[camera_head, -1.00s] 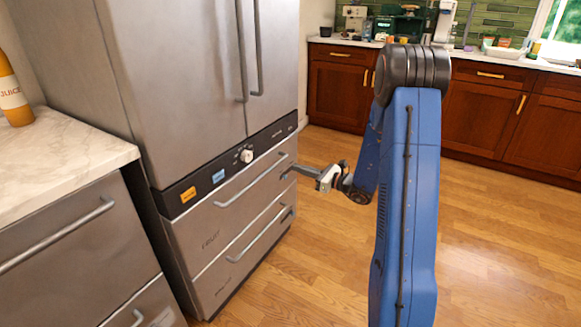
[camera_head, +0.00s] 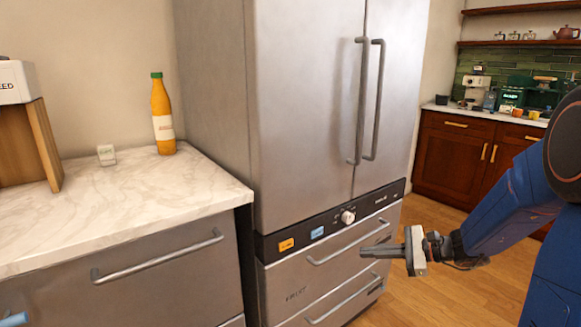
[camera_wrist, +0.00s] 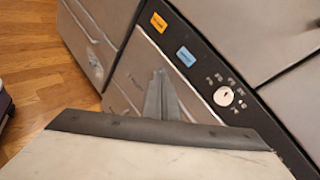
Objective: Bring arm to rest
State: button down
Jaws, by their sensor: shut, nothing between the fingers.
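My gripper (camera_head: 378,251) is in front of the lower drawers of the steel fridge (camera_head: 300,120), at the right in the head view. Its fingers point left and are shut with nothing held. In the wrist view the closed fingers (camera_wrist: 160,97) extend over the drawer front, near the control strip (camera_wrist: 205,75) with its orange and blue labels and white knob. My blue arm comes in from the right edge. I cannot tell whether the fingertips touch the drawer.
A marble counter (camera_head: 110,215) with a juice bottle (camera_head: 162,115) and a small white box (camera_head: 106,155) stands left of the fridge. Red-brown cabinets (camera_head: 455,165) stand at the back right. Wooden floor (camera_head: 440,288) lies clear between them.

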jog(key=s+a+r+n+g+h, duration=0.1)
jog(key=s+a+n+g+h, duration=0.15)
jog(key=s+n, duration=0.45)
jog(key=s+a+n+g+h, duration=0.1)
jog(key=s+n+g+h, duration=0.15)
jog(key=s, duration=0.95)
jog(key=s+d+r+n+t+h, duration=0.2)
jog(key=s+d+n+t+h, duration=0.2)
jog(key=s+d+n+h, duration=0.4)
jog(key=shift+s+d+r, duration=0.35)
jog(key=shift+s+d, duration=0.15)
jog(key=shift+s, duration=0.95)
